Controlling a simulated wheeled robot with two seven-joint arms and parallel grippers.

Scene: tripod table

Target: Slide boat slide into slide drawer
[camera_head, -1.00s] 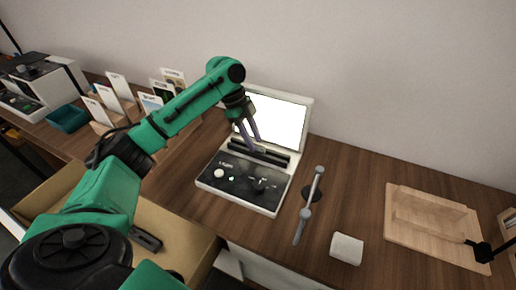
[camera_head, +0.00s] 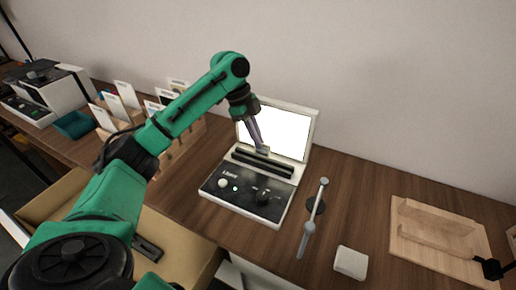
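A low white and black device (camera_head: 244,208) with a lit white screen (camera_head: 274,131) stands on the table. It has knobs on its front panel and a long dark slot (camera_head: 262,168) below the screen. I cannot tell for sure which part is the slide drawer. My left gripper (camera_head: 262,149) points down over the slot, in front of the screen. Its fingers look close together. A small pale piece shows at the fingertips, too small to name as the boat slide. Whether the fingers grip it is unclear. My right gripper is out of view.
Upright cards (camera_head: 127,95) stand in wooden holders at the left, near a teal tray (camera_head: 75,125) and a white machine (camera_head: 62,90).

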